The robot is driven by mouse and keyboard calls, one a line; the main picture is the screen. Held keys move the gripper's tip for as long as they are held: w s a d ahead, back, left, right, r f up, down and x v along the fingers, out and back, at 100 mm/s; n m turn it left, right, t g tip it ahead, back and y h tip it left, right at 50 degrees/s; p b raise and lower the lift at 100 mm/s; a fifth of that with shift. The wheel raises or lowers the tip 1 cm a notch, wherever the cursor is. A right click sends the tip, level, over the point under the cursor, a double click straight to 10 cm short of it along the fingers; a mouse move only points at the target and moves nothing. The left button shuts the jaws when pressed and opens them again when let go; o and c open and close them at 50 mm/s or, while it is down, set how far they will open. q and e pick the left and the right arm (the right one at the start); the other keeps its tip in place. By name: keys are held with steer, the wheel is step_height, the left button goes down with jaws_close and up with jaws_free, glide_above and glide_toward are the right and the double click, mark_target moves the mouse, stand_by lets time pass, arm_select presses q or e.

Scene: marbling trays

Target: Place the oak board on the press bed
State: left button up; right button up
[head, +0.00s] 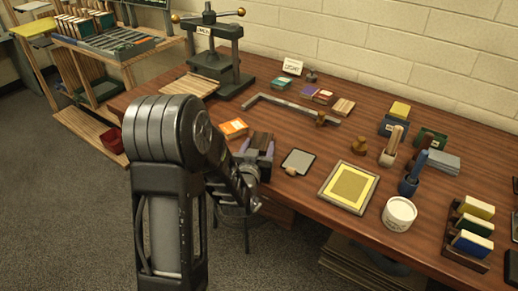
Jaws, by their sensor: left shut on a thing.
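The press (212,44) stands at the back left of the table, with dark posts, a top screw and a brass-ended handle. Its dark bed (212,66) is low between the posts and shows no board on it. My left gripper (257,151) is over the table, right of and nearer than the press. It is shut on a dark brown board (261,141), which I take for the oak board. The jaws and wrist hide part of it. I cannot tell whether it touches the table. My right gripper is not in view.
A light slatted wooden piece (191,85) lies at the press's front left. An orange book (234,128) lies just left of my gripper. A grey angle bar (290,106) lies between the press and the right-hand items. A dark tablet (298,161) and yellow framed tray (348,187) lie right.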

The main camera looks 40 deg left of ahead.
arm_select(q)
steer(key=shift+f, duration=0.2)
steer(key=shift+f, duration=0.15)
steer(key=o, duration=1.4)
steer(key=shift+c, duration=0.2)
steer(key=v, duration=0.5)
steer(key=shift+a+b, duration=0.15)
steer(key=shift+b, duration=0.25)
steer(key=p+v, duration=0.2)
steer(key=p, duration=0.3)
steer(key=shift+s+r, duration=0.1)
steer(key=shift+r, duration=0.15)
steer(key=shift+s+p, duration=0.3)
steer(key=shift+p, duration=0.2)
steer(key=shift+s+f, duration=0.1)
steer(key=shift+f, duration=0.1)
